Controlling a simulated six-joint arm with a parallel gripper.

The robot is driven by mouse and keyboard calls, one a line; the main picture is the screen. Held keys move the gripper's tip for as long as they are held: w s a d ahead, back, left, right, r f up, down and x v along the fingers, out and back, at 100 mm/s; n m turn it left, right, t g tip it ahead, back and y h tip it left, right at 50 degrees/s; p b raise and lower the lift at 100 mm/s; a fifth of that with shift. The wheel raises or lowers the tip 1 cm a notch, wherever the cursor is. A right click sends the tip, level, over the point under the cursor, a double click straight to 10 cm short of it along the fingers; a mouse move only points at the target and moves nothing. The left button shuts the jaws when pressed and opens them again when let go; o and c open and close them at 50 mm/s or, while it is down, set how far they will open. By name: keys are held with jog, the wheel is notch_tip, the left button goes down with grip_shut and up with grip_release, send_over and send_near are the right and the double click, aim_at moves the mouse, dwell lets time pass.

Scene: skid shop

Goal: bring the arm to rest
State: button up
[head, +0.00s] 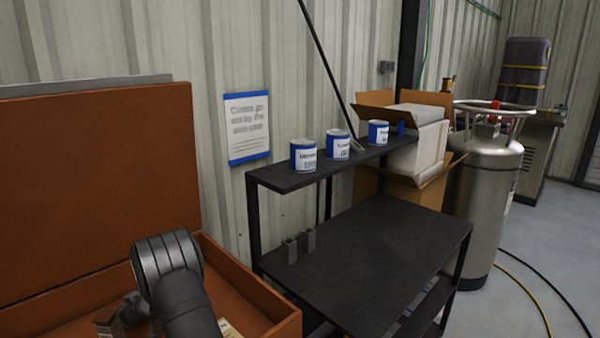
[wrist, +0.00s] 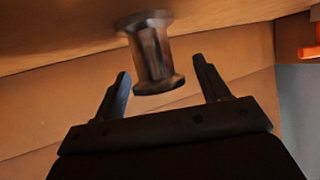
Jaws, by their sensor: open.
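My gripper (wrist: 161,67) shows in the wrist view with its two dark fingers spread apart. A shiny metal spool-shaped piece (wrist: 152,55) with a flange at each end shows between and beyond the fingertips. Gaps show between it and both fingers; I cannot tell its exact distance. In the head view my dark arm bends down into the open orange-brown chest (head: 262,318) at the lower left. The gripper end there is mostly hidden behind the arm.
The chest's raised lid (head: 100,180) stands behind my arm. To the right is a black shelf unit (head: 375,255) with three blue-and-white cans (head: 338,145) on its upper shelf and two small grey blocks (head: 300,245) lower down. A steel tank (head: 482,195) and open cardboard boxes (head: 415,150) stand beyond.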

jog(key=shift+w+a+f, duration=0.25)
jog(key=shift+a+f, duration=0.1)
jog(key=shift+a, duration=0.25)
jog(key=shift+d+r, duration=0.1)
jog(key=shift+r, duration=1.15)
